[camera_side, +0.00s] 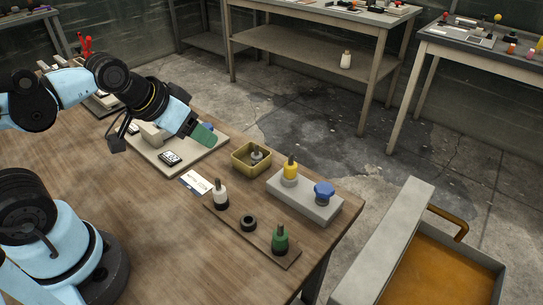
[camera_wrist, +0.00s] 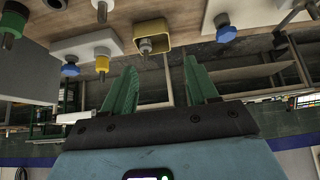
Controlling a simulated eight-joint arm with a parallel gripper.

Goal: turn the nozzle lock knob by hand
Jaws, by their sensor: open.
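My gripper (camera_side: 205,135) hangs over the beige base plate (camera_side: 197,155) in the side view, at the far edge of the wooden table. In the wrist view its two green fingers (camera_wrist: 162,88) stand apart with nothing between them. A blue knob (camera_side: 209,126) shows partly hidden behind the fingers; it also appears above the right finger in the wrist view (camera_wrist: 226,27), apart from it. A second blue knob (camera_side: 324,189) sits on a grey block (camera_side: 310,204) beside a yellow-topped fitting (camera_side: 290,168). I cannot tell which blue knob is the nozzle lock knob.
A yellow open box (camera_side: 243,165) holding a small fitting stands between plate and grey block. A dark strip (camera_side: 268,246) carries a white fitting (camera_side: 221,197), a black ring (camera_side: 248,222) and a green fitting (camera_side: 280,240). A white card (camera_side: 195,183) lies nearby. The front table area is bare.

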